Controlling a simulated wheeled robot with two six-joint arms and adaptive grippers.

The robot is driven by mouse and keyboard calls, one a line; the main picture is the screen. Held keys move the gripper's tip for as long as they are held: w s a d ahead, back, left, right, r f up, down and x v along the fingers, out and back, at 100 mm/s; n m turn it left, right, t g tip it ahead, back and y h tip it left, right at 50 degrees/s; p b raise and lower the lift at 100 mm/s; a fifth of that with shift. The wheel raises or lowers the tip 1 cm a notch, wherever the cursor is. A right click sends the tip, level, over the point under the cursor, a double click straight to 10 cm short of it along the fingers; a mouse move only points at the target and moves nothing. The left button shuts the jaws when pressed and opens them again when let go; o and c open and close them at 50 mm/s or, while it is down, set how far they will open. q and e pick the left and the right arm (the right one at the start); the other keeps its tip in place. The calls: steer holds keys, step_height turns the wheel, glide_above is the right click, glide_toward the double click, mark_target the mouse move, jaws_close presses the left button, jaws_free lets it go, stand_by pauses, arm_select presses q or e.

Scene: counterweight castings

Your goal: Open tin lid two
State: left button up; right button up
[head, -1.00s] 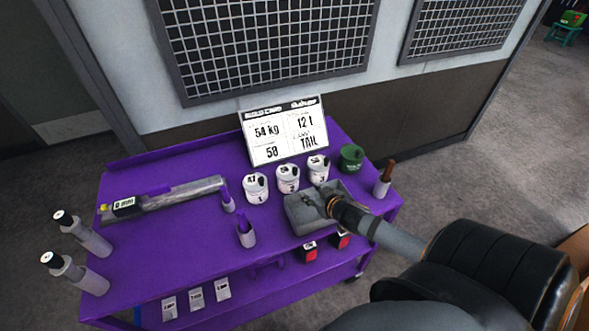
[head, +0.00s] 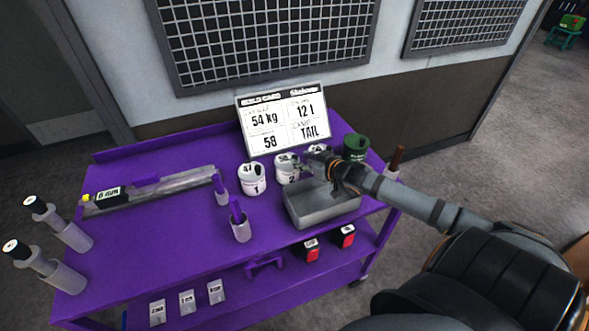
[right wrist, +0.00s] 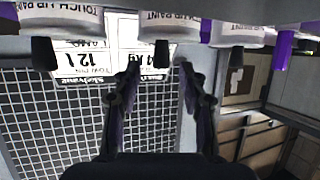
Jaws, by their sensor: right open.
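Three white paint tins with black tabs on top stand in a row on the purple cart: tin one (head: 252,182), tin two (head: 287,174) and tin three, mostly hidden behind my right gripper. My right gripper (head: 306,165) is open and empty, just right of tin two's upper part. In the right wrist view, which is upside down, tin two (right wrist: 156,18) and its black tab (right wrist: 161,55) sit between the open fingertips (right wrist: 160,72). Contact cannot be told; no lid is seen raised. My left gripper is not in view.
A grey metal tray (head: 322,208) lies under my right arm. A green pot (head: 355,147) stands right of the tins, a sign board (head: 284,122) behind them. A purple holder (head: 240,225) stands in front. The cart's left middle (head: 150,235) is clear.

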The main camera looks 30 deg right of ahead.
mark_target(297, 158)
steer(key=b+x, duration=0.1)
steer(key=x, duration=0.2)
steer(key=shift+w+f+b, duration=0.1)
steer(key=shift+w+b, duration=0.15)
steer(key=shift+b, duration=0.1)
steer(key=shift+w+a+f, duration=0.1)
steer(key=shift+w+a, duration=0.1)
steer(key=shift+w, duration=0.2)
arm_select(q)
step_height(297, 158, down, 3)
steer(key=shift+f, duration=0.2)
arm_select(e)
jaws_close()
